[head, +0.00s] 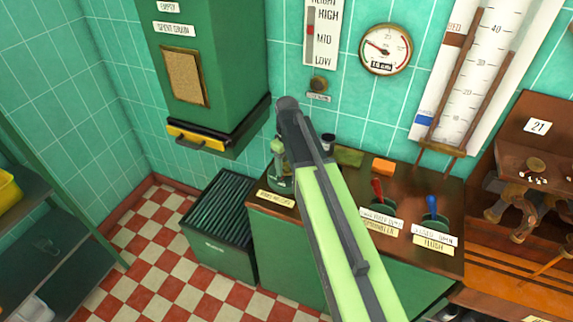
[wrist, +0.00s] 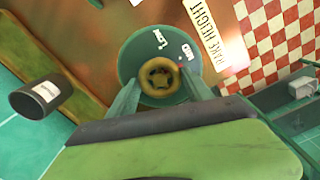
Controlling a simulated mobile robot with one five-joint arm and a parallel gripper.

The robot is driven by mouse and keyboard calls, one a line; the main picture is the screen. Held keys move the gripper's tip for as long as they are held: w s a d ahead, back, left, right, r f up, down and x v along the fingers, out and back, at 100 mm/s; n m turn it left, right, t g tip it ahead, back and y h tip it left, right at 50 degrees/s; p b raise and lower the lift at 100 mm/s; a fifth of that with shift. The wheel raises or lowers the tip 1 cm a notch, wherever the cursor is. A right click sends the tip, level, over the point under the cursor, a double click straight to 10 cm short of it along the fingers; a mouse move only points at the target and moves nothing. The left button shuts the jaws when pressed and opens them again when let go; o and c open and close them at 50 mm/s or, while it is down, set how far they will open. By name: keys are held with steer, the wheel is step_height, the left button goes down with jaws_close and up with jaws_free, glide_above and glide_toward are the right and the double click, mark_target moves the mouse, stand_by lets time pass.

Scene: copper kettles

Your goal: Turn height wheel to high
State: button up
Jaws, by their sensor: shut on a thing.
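The height wheel (wrist: 158,78) is a small brass ring-like knob in the middle of a round green dial, seen in the wrist view. LOW and MID are printed on the dial; a red mark shows near MID. A "RAKE HEIGHT" plate (wrist: 211,30) lies beside it. My gripper (wrist: 160,82) is shut on the wheel, a finger on either side. In the head view my forearm hides much of this spot; the green dial base (head: 280,186) shows at the counter's left end. The wall height scale (head: 322,32) has a red marker slightly above MID.
Red (head: 377,189) and blue (head: 432,206) levers stand to the right on the counter. A dark labelled pot (wrist: 40,97), a green sponge (head: 349,157) and an orange block (head: 383,166) are nearby. A slatted bin (head: 217,222) stands left of the counter.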

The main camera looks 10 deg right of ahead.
mark_target(287, 167)
steer(key=m, duration=0.7)
stand_by(0.7)
steer(key=o, duration=1.4)
step_height(287, 167, up, 17)
steer(key=p, duration=1.7)
steer(key=shift+r, duration=0.15)
